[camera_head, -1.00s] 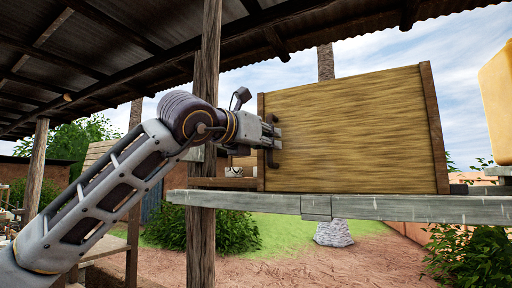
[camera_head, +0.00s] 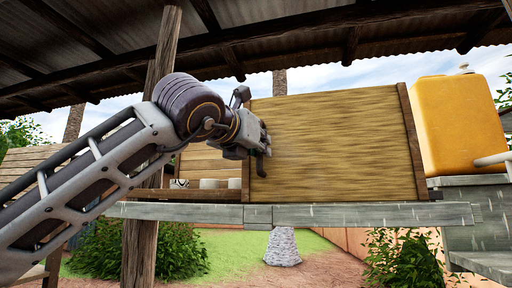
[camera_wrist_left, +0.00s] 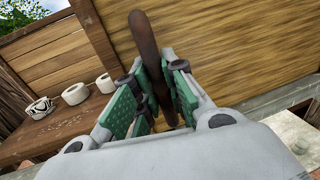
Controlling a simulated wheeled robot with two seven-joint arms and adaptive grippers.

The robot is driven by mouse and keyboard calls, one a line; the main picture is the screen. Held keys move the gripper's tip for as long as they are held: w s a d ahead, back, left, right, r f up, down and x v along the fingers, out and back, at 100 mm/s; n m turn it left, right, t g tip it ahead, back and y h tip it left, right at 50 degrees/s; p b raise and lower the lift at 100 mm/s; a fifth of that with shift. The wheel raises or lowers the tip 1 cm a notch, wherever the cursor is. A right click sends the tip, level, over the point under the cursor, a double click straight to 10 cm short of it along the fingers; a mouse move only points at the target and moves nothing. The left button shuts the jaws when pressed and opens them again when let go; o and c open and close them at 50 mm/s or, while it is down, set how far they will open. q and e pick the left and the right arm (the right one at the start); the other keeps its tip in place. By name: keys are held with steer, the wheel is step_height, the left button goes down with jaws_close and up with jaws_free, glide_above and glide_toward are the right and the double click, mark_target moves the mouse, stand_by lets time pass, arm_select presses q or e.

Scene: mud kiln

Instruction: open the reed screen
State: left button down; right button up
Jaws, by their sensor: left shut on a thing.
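The reed screen (camera_head: 335,145) is a tan, straw-textured panel with dark wooden side posts, standing upright on a grey ledge. Its curved dark brown handle (camera_wrist_left: 149,55) is near its left edge. My left gripper (camera_head: 262,140) is at that handle. In the left wrist view, the green-padded fingers of my left gripper (camera_wrist_left: 158,95) are closed around the handle, one on each side. Left of the screen, an opening shows the inside, with a wooden shelf (camera_wrist_left: 55,133) and small white pots (camera_wrist_left: 75,94). My right gripper is out of view.
The grey ledge (camera_head: 350,214) runs below the screen. A yellow jerrycan (camera_head: 458,125) stands on a grey surface right of the screen. A wooden roof post (camera_head: 140,238) stands at the left, behind my left arm. Bushes and a pale stone pile (camera_head: 282,247) are beyond.

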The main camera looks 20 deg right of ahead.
arm_select(q)
steer(key=c, duration=1.5)
jaws_free()
steer(key=shift+o, duration=0.2)
steer(key=v, duration=1.2)
